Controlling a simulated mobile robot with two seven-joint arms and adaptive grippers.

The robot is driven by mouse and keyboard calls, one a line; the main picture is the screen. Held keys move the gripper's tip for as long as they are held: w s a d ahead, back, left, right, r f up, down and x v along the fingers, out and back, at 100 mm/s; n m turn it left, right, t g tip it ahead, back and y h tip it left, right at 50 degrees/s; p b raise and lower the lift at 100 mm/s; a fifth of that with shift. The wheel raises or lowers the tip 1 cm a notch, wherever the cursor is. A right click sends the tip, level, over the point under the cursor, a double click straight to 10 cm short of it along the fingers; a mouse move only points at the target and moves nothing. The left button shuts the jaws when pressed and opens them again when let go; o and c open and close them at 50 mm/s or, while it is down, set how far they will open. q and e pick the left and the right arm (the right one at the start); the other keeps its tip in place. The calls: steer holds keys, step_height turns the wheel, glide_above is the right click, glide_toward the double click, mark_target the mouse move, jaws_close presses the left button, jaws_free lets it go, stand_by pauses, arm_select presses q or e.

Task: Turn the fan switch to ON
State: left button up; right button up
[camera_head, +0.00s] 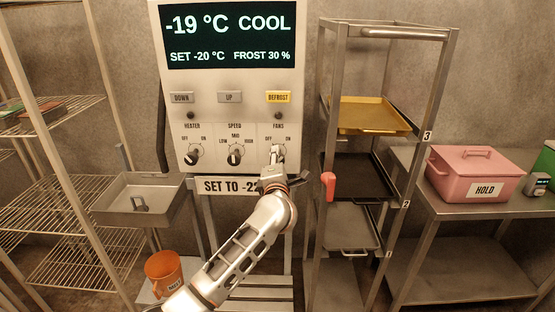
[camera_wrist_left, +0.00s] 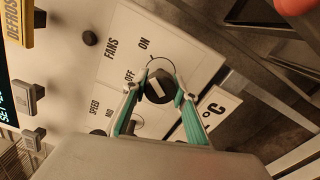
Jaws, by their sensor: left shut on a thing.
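The fan switch is a round dark knob (camera_wrist_left: 160,87) with a pale bar, under the label FANS with OFF and ON marks. It sits at the lower right of the white control panel (camera_head: 235,112). My left gripper (camera_head: 277,160) reaches up to it from below in the head view. In the left wrist view, the teal-padded fingers of my left gripper (camera_wrist_left: 157,93) are closed on both sides of the knob. The fingers mostly hide the knob in the head view. I cannot tell which mark its bar points to. My right gripper is not in view.
The heater knob (camera_head: 194,150) and speed knob (camera_head: 235,154) sit left of the fan switch. Buttons, including yellow DEFROST (camera_head: 278,97), are above. A SET TO sign (camera_head: 222,186) hangs below the panel. A tray rack (camera_head: 325,120) stands close on the right.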

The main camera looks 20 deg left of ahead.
arm_select(q)
steer(key=o, duration=1.1)
steer(key=v, duration=1.2)
